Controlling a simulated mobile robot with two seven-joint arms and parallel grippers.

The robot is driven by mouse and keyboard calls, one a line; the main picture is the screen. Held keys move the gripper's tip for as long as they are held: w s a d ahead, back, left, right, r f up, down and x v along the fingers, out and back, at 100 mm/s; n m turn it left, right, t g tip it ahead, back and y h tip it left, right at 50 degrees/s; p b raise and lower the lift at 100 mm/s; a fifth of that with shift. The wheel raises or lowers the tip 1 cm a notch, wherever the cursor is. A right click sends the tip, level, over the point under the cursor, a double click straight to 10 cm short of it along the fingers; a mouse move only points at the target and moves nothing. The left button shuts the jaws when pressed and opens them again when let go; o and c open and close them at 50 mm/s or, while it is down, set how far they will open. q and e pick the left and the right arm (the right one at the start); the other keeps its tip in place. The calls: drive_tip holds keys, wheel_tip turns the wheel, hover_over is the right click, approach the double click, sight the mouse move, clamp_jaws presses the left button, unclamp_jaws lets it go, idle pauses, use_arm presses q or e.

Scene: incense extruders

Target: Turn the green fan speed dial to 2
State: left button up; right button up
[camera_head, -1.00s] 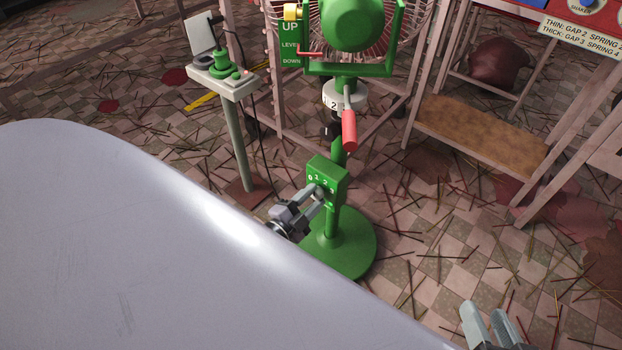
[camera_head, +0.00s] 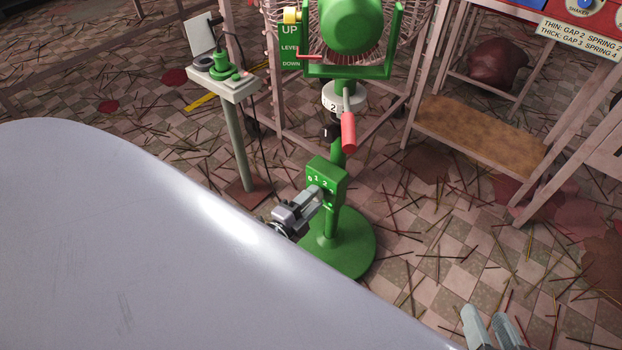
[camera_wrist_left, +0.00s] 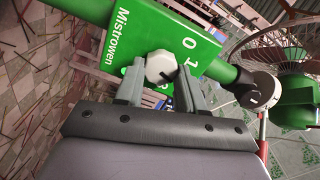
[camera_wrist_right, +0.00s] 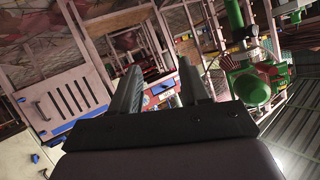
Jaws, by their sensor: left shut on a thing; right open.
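The green fan (camera_head: 350,25) stands on a post with a round green base (camera_head: 345,250). A green speed box (camera_head: 330,175) on the post bears white numbers. Its pale knob, the fan speed dial (camera_wrist_left: 160,66), shows in the left wrist view beside the 0 and 1; another mark is partly hidden by a finger. I cannot tell which number the dial points to. My left gripper (camera_head: 318,193) is shut on the dial, one finger on each side, also in the left wrist view (camera_wrist_left: 158,76). My right gripper (camera_head: 490,322) is open and empty, away at the lower right.
A smooth grey-white surface (camera_head: 130,240) fills the lower left. A small stand (camera_head: 235,90) with a green device is left of the fan. A wooden rack (camera_head: 480,135) stands at the right. The tiled floor is strewn with thin sticks.

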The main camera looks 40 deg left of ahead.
use_arm(q)
drive_tip(key=o, duration=1)
drive_tip(key=shift+o, duration=0.2)
drive_tip(key=s+p, duration=0.2)
drive_tip(key=s, duration=0.5)
drive_tip(key=shift+a, duration=0.25)
use_arm(e)
drive_tip(key=shift+s+d+r+h, duration=0.15)
drive_tip(key=shift+d+h, duration=0.1)
drive_tip(key=shift+d, duration=0.25)
drive_tip(key=shift+s+d+r+h, duration=0.15)
drive_tip(key=shift+d+h, duration=0.1)
drive_tip(key=shift+d, duration=0.2)
drive_tip(key=shift+a, duration=0.15)
